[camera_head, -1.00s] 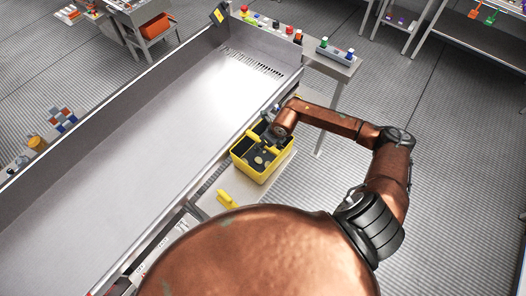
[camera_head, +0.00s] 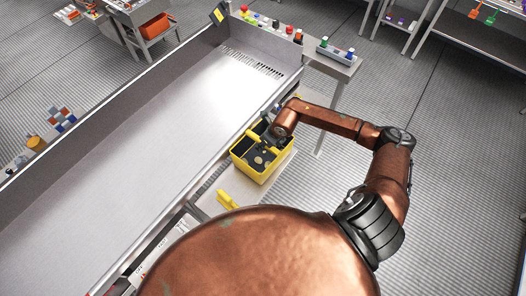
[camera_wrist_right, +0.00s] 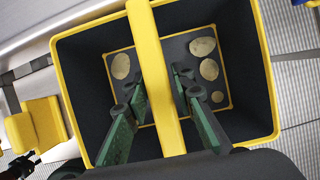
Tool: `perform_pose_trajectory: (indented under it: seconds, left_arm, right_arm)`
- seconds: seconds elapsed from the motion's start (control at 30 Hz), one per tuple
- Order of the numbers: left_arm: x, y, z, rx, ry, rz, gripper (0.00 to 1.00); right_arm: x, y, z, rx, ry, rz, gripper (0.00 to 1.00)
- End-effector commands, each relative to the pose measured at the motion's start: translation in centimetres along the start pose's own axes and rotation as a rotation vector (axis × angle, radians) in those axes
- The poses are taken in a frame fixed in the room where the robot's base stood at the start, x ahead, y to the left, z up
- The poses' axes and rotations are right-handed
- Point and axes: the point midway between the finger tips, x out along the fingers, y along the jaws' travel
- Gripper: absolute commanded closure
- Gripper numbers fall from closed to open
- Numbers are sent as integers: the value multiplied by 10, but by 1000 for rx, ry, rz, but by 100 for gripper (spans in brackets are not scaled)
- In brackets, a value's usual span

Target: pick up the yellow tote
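The yellow tote (camera_head: 238,160) stands on a low shelf beside the long steel trough. It has a dark inside, and several pale potato-like lumps lie at its bottom. A yellow handle bar (camera_wrist_right: 150,45) crosses over its middle in the right wrist view. My right gripper (camera_wrist_right: 160,80) reaches down over the tote, one green-padded finger on each side of the bar. The fingers look apart, with narrow gaps to the bar. In the head view the right gripper (camera_head: 269,137) is small and partly hidden by my arm. My left gripper is not in view.
The steel trough (camera_head: 150,130) runs close along the tote's left. A small yellow object (camera_head: 227,199) lies on the near part of the shelf (camera_head: 243,188). A side table (camera_head: 338,66) with colored-cap bottles stands behind. Open floor lies to the right.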

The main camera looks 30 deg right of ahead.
Motion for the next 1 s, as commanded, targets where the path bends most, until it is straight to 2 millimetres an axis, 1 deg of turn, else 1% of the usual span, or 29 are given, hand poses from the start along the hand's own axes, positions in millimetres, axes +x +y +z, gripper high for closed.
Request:
perform_pose_trajectory:
  seconds: [0.03,0.3,1.0]
  left_arm:
    - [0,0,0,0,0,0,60]
    - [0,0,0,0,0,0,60]
    - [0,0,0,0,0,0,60]
  right_arm:
    - [0,0,0,0,0,0,82]
    - [0,0,0,0,0,0,100]
    - [0,0,1,0,-1,0,100]
